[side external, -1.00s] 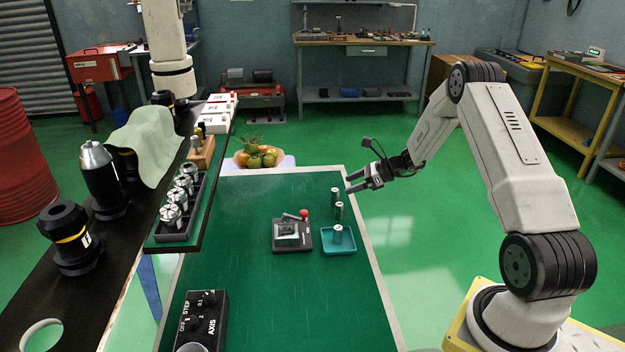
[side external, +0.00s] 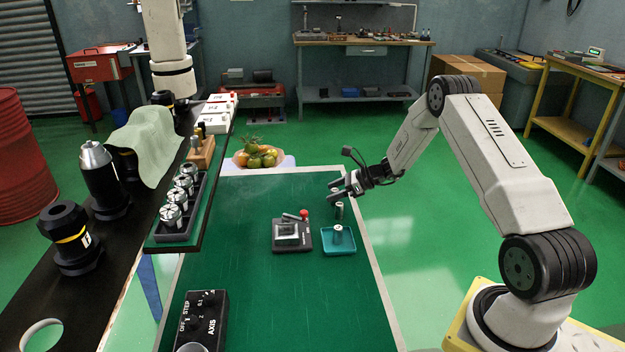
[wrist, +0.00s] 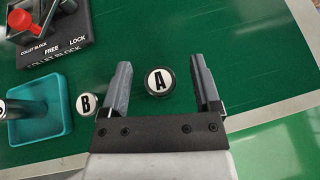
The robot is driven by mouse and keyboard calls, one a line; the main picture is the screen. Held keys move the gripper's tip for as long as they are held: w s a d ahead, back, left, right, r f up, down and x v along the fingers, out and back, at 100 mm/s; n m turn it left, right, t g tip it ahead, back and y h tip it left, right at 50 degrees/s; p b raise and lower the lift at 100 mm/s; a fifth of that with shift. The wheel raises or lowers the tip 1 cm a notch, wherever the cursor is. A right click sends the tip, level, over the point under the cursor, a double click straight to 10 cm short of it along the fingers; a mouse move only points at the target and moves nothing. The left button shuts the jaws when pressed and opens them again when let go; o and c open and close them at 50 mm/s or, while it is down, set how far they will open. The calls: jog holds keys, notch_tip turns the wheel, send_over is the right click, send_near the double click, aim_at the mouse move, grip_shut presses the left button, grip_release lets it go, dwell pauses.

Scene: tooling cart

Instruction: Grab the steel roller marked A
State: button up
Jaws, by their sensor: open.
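The steel roller marked A (wrist: 159,82) stands upright on the green cart top, its lettered end face up in the wrist view. My gripper (wrist: 164,80) is open, with one finger on each side of roller A and a visible gap to each.
A teal tray (wrist: 60,108) holding another steel roller is left of roller B. A black collet block fixture (wrist: 85,40) with a red knob sits beyond the tray. The cart's pale right edge (side external: 372,262) is close. Open green surface lies left of the fixture.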

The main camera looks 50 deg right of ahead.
jog(key=shift+c, duration=0.3)
grip_shut()
jog(key=shift+r, duration=0.2)
jog(key=shift+r, duration=0.9)
jog(key=s+a+r, duration=0.5)
jog(key=s+r, duration=0.6)
jog(key=s, duration=0.2)
jog(key=shift+f, duration=0.1)
